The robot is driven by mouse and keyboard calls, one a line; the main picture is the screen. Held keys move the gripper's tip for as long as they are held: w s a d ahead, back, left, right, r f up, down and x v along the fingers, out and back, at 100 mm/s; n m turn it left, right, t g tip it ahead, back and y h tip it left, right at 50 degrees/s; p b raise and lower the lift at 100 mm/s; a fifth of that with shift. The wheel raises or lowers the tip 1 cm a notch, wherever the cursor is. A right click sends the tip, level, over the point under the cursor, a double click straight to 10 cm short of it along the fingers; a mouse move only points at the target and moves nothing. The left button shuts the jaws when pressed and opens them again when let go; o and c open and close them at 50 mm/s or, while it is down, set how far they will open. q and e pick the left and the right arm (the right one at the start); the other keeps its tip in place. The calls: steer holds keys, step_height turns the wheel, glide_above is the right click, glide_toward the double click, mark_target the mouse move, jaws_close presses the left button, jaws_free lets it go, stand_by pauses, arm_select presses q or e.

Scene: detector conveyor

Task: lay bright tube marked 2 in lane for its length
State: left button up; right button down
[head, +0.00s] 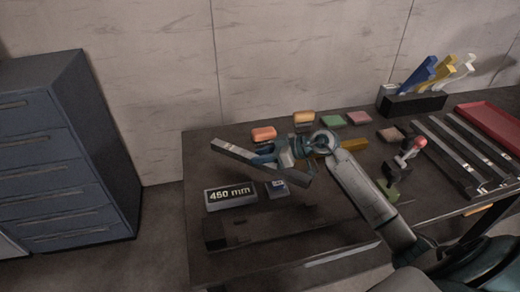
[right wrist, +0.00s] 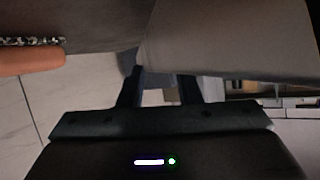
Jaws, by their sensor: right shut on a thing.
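My right gripper (head: 276,160) reaches in from the lower right in the head view. It is shut on a long pale grey bar-like tube (head: 234,152), which it holds tilted above the left part of the table. The mark on the tube cannot be read. In the right wrist view, a broad grey surface (right wrist: 225,38) lies across the top, beyond the fingers (right wrist: 158,88). Several long pale lanes (head: 451,148) lie side by side at the table's right. A display (head: 231,196) reading "450 mm" stands below the held tube. My left gripper is not in view.
The dark table (head: 205,255) also carries a small marked block (head: 277,188), several coloured blocks (head: 303,117), a red-knobbed device (head: 404,158) and a red tray (head: 494,122). A black holder (head: 412,104) with blue, yellow and white pieces stands behind. A blue drawer cabinet (head: 65,150) is at left.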

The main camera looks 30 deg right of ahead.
steer(key=w, duration=0.4)
steer(key=w+d, duration=0.1)
steer(key=w, duration=0.2)
steer(key=shift+d+f, duration=0.1)
steer(key=shift+f, duration=0.1)
steer(key=shift+f+p, duration=0.4)
steer(key=shift+f, duration=1.4)
steer(key=c, duration=1.5)
jaws_free()
steer(key=shift+f, duration=0.15)
steer(key=o, duration=0.5)
steer(key=shift+s, duration=0.1)
steer(key=shift+c, duration=0.2)
